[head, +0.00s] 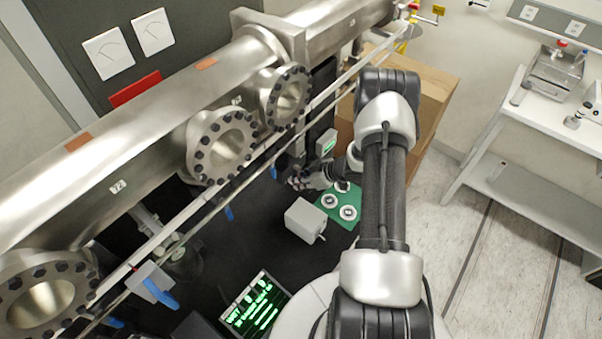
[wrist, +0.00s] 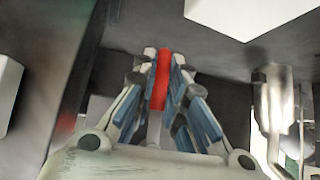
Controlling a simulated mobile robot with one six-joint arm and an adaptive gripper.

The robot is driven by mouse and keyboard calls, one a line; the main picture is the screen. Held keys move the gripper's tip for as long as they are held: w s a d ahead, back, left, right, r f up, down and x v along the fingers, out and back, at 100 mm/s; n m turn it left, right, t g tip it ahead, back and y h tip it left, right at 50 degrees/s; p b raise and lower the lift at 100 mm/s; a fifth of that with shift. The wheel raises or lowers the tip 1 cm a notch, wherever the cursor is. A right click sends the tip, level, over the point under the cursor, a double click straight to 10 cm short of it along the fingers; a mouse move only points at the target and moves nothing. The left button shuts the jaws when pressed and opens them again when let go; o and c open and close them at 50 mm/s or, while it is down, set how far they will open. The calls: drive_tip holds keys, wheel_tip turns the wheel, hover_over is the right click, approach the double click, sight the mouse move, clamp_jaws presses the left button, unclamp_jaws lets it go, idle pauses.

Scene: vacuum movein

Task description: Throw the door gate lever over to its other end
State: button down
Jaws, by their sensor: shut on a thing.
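My gripper (wrist: 158,60) is shut on a narrow red bar (wrist: 160,80), which stands between the fingertips in the wrist view and looks like the door gate lever's handle. The fingers touch it from both sides. In the head view my gripper (head: 300,181) reaches in low beside the steel pipework, to the left of my arm. The red bar cannot be made out in the head view, and its pivot and travel ends are hidden.
A long thin rail (head: 240,187) runs diagonally just above my gripper. Flanged steel ports (head: 222,144) stand to the left. A grey box (head: 304,220) and a green plate (head: 341,202) with several round fittings lie close by. A cardboard box (head: 435,100) stands behind my arm.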

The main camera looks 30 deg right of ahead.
drive_tip(key=shift+s+a+f+y, duration=0.15)
drive_tip(key=shift+s+a+y, duration=0.05)
drive_tip(key=shift+a+y, duration=0.25)
drive_tip(key=c, duration=1.6)
unclamp_jaws()
drive_tip(key=shift+a, duration=0.2)
drive_tip(key=shift+c, duration=0.2)
drive_tip(key=shift+w+d, duration=0.1)
drive_tip(key=shift+d, duration=0.15)
drive_tip(key=shift+d+r, duration=0.15)
drive_tip(key=shift+r, duration=0.15)
drive_tip(key=v, duration=1.1)
drive_tip(key=shift+s+r, duration=0.3)
